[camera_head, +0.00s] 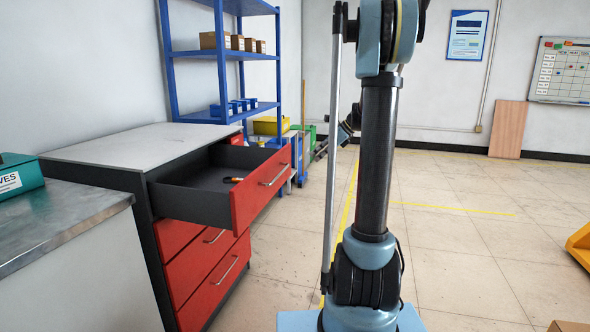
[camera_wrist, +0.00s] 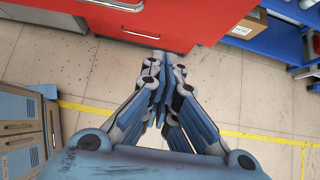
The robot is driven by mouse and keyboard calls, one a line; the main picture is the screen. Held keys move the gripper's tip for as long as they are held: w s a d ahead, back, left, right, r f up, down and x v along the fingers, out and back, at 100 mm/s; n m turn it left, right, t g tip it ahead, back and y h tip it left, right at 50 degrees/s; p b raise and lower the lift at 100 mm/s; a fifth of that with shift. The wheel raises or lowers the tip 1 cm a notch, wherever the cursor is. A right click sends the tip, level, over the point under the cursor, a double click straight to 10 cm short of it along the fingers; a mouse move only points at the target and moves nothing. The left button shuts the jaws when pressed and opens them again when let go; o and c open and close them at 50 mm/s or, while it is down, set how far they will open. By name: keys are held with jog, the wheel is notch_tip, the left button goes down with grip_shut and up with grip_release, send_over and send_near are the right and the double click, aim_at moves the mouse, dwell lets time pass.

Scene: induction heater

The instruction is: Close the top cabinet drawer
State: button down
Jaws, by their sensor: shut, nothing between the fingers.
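The cabinet (camera_head: 130,142) has a pale top, a dark body and red drawer fronts. Its top drawer (camera_head: 243,198) is pulled well out, with a silver handle (camera_head: 274,175) on its red front. The drawers below appear closed. A small orange and dark item (camera_head: 233,180) lies in the open drawer. In the wrist view, my gripper (camera_wrist: 163,62) is shut and empty, with its fingertips together over the floor near a red drawer front (camera_wrist: 200,18). I cannot tell whether the tips touch it.
A metal-topped bench (camera_head: 60,215) with a teal box (camera_head: 18,177) stands at the left front. A blue shelf rack (camera_head: 222,60) with cardboard boxes (camera_head: 222,41) stands behind the cabinet. Open tiled floor (camera_head: 465,250) with yellow lines lies to the right.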

send_near(283, 175)
notch_tip(283, 175, down, 3)
jog(key=d, duration=0.1)
jog(key=shift+w+a+f, duration=0.1)
jog(key=shift+w+a, duration=0.1)
jog(key=shift+a, duration=0.45)
jog(key=shift+w+a+r, duration=0.1)
jog(key=shift+w+a, duration=0.1)
jog(key=shift+a, duration=0.4)
jog(key=shift+w+a+f, duration=0.1)
jog(key=shift+w+a, duration=0.15)
jog(key=shift+a, duration=0.4)
